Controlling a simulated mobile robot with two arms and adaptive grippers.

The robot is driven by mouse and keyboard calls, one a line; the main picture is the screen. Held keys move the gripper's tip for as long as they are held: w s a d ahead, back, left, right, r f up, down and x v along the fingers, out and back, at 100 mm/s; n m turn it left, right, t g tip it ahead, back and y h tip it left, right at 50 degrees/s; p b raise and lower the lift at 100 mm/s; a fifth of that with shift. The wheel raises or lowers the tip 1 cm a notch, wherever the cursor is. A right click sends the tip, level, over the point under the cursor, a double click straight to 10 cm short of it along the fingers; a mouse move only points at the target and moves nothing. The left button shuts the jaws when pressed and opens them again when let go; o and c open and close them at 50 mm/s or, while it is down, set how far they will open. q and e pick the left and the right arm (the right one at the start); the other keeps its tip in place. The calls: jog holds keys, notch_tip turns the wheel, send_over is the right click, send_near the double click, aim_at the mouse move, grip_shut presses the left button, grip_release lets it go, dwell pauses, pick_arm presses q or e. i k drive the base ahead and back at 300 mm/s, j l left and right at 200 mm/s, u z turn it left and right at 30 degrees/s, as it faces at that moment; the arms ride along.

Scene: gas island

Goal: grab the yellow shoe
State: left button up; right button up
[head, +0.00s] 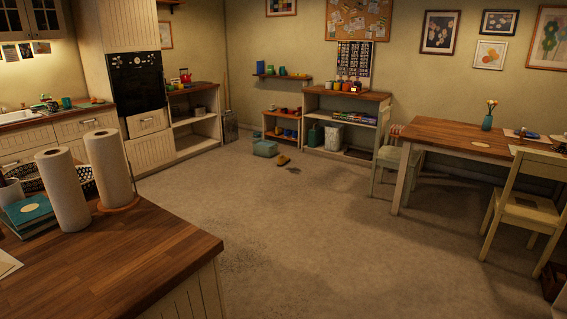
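A small yellow shoe-like object (283,160) lies on the grey floor at the far side of the room, in front of the low shelves. It is small in the head view, so its details cannot be made out. It lies just to the right of a teal box on the floor, apart from it. Neither of my grippers shows in the head view.
A wooden-topped island (150,262) with paper towel rolls (62,190) fills the near left. A teal box (265,148) sits by the small shelf (283,112). A dining table (440,133) and chairs (530,207) stand right. The middle floor (310,235) is clear.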

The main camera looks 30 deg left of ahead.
aim_at(282, 161)
jog(key=i+u, duration=0.1)
jog(key=i, duration=0.7)
jog(key=i+l, duration=0.15)
jog(key=i, duration=0.65)
jog(key=i+l+u, duration=0.15)
jog(key=i, duration=0.65)
jog(key=i+j+u, duration=0.3)
jog(key=i+u, duration=0.15)
jog(key=i, duration=0.3)
jog(key=i+u, duration=0.45)
jog(key=i, duration=0.35)
jog(key=i+l+u, duration=0.2)
jog(key=i+u, duration=0.25)
jog(key=i, duration=0.3)
jog(key=i+z, duration=0.15)
jog(key=i, duration=0.7)
jog(key=i+z, duration=0.1)
jog(key=i, duration=0.75)
jog(key=i+j+z, duration=0.15)
jog(key=i, duration=0.7)
